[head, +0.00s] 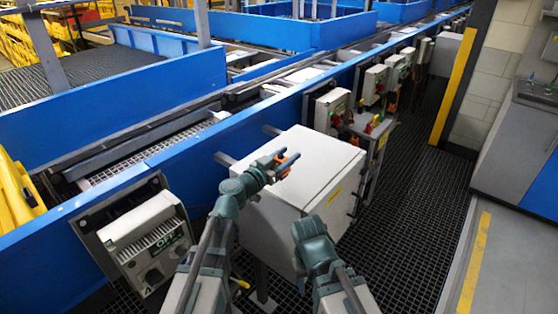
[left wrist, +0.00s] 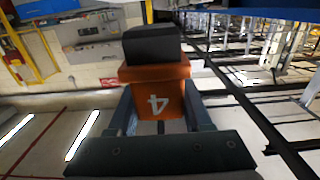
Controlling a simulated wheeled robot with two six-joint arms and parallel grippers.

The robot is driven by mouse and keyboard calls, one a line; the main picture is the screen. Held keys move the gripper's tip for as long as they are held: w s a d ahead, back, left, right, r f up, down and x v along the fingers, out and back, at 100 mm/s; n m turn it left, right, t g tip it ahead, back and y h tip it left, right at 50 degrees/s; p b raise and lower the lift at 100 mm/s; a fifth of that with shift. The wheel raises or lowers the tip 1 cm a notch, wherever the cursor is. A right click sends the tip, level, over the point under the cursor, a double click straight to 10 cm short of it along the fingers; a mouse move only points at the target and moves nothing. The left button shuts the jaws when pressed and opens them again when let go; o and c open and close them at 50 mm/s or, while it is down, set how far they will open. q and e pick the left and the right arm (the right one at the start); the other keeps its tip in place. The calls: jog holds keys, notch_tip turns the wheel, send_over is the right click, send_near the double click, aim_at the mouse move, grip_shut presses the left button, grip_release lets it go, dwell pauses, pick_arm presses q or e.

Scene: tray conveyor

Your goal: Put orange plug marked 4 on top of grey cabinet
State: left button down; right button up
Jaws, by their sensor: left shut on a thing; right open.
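The orange plug (head: 287,166) is in the jaws of my left gripper (head: 280,163), over the white-grey top of the cabinet (head: 325,160). In the left wrist view the plug (left wrist: 158,98) shows a white 4 and a black end, between the two fingers. I cannot tell whether the plug touches the cabinet top. My right gripper (head: 309,229) is low, in front of the cabinet's near side. It is open and seems empty; its fingertips are hard to make out.
A blue conveyor wall (head: 235,138) runs behind the cabinet. A grey control box (head: 147,240) is at the lower left. Several switch boxes (head: 332,110) stand along the wall beyond the cabinet. Dark grating floor (head: 410,220) is free to the right.

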pick_arm(q)
jog(key=w+a+f+b, duration=0.1)
jog(key=w+f+b, duration=0.1)
jog(key=w+a+f+b, duration=0.1)
jog(key=w+a+f, duration=0.1)
jog(key=shift+b, duration=0.4)
jog(key=shift+s, duration=0.1)
dwell(0.3)
jog(key=shift+f, duration=0.2)
jog(key=shift+c, duration=1.6)
grip_release()
jog(key=shift+r, duration=0.1)
jog(key=shift+r, duration=0.15)
jog(key=shift+s+a, duration=0.15)
jog(key=shift+s, duration=0.1)
jog(key=v, duration=1.1)
